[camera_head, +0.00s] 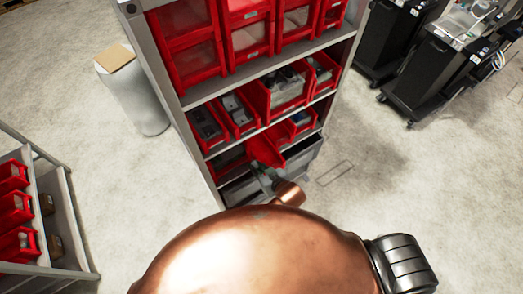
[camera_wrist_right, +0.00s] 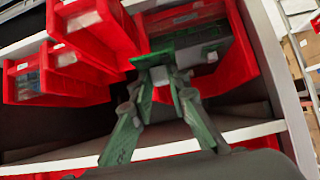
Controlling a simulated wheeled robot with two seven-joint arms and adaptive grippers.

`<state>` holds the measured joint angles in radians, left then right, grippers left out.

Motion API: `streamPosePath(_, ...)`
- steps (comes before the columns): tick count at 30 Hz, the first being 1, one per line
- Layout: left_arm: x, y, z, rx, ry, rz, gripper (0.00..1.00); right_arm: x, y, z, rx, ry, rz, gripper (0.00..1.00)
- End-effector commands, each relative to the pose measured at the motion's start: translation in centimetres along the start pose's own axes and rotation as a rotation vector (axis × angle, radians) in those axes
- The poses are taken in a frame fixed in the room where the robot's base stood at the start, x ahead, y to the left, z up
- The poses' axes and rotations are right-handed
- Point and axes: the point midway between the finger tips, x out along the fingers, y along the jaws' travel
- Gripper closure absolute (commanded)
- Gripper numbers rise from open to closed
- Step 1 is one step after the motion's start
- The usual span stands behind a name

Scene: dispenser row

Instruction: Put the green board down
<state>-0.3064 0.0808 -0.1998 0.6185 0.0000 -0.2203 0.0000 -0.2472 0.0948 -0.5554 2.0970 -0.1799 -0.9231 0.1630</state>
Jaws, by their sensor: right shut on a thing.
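My right gripper (camera_wrist_right: 160,78) is at the front opening of a red bin (camera_wrist_right: 243,60) in the right wrist view. It is shut on the thin green board (camera_wrist_right: 152,59), whose edge shows just beyond the fingertips; most of the board is hard to make out. In the head view my right gripper (camera_head: 263,176) is small and partly hidden by my copper-coloured arm, in front of a lower shelf of the rack, close to a red bin (camera_head: 265,151) that juts out. My left gripper is not in view.
Other red bins (camera_wrist_right: 95,35) hang to the left of the gripper, and a pale shelf edge (camera_wrist_right: 245,132) runs below it. The rack (camera_head: 165,60) holds several bins with parts. A second rack (camera_head: 75,220) stands at left, black carts (camera_head: 440,60) at right. Open floor lies between.

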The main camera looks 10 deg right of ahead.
Motion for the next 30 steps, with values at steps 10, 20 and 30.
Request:
streamPosePath(10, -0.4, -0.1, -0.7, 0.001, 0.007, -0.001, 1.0, 5.5, 5.6, 0.0, -0.006, 0.001, 0.002, 1.0)
streamPosePath(20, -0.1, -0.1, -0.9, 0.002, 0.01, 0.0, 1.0, 11.2, 9.6, 2.1, -0.003, 0.0, 0.001, 1.0)
streamPosePath(30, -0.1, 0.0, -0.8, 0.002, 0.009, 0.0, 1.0, 13.7, 10.6, 4.1, 0.0, -0.002, 0.0, 1.0)
